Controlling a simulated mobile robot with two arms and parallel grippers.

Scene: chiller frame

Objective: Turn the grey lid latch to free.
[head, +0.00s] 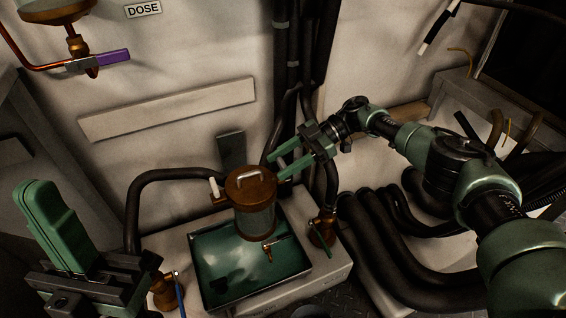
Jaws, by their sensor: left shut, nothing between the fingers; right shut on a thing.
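The copper-coloured lid (240,192) with a pale handle (252,173) sits on a glass-sided canister (256,220). The canister stands at the back of a green tray (212,289). My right gripper (275,169) reaches in from the right, with its green fingertips at the lid's right edge. It is shut on a small part there, which I take to be the grey lid latch; the fingers hide it, so its setting cannot be read. My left gripper (38,188) is shut and empty at the lower left, away from the canister.
Thick black hoses (395,245) run at the right, and another hose (150,185) curves left of the canister. A brass valve (322,228) stands right of the tray. A purple-handled valve (112,58) hangs at the upper left near the DOSE label (143,9).

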